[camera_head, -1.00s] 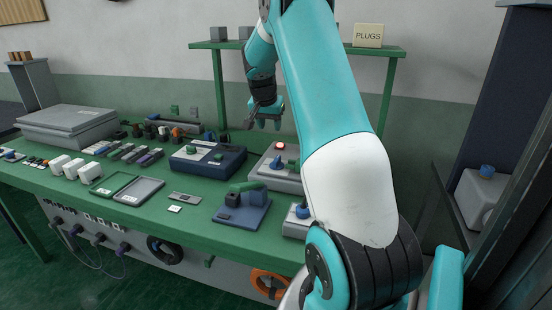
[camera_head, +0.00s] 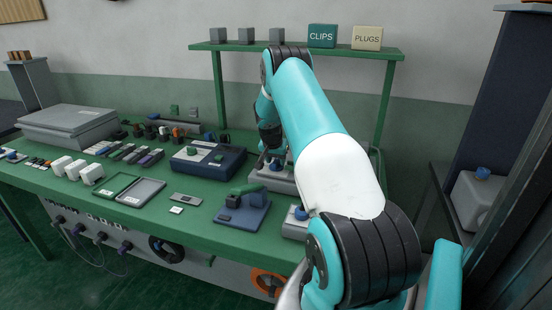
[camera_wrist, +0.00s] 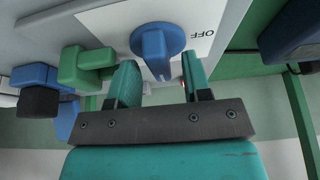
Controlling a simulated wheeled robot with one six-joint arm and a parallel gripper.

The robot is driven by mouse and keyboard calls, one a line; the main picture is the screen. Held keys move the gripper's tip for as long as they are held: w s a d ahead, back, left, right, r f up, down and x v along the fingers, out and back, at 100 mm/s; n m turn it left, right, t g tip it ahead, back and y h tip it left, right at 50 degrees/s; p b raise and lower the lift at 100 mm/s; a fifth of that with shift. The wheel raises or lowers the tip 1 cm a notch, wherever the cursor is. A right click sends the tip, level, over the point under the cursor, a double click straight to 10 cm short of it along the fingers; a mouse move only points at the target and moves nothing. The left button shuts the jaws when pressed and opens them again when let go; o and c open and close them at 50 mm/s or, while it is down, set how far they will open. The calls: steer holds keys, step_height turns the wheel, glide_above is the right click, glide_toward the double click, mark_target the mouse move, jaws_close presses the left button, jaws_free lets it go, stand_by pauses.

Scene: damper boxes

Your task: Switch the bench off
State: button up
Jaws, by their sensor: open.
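The grey switch box (camera_head: 262,181) stands at the back right of the green bench (camera_head: 160,207), mostly behind my arm in the head view. Its blue rotary knob (camera_wrist: 160,45) shows in the wrist view on a white plate marked OFF, the word upside down to the knob's right. My gripper (camera_wrist: 160,72) is open, with its teal fingers on either side of the knob's near end; I cannot tell if they touch it. In the head view my gripper (camera_head: 273,157) is low over the box and hides its top.
A blue box (camera_head: 208,163) and a blue fixture with a green handle (camera_head: 243,205) stand left of the switch box. A smaller grey box with a blue knob (camera_head: 297,220) is near the front edge. A green shelf (camera_head: 300,51) with labelled boxes runs behind.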

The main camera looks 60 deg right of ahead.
steer(key=shift+f, duration=0.15)
steer(key=shift+c, duration=0.4)
jaws_close()
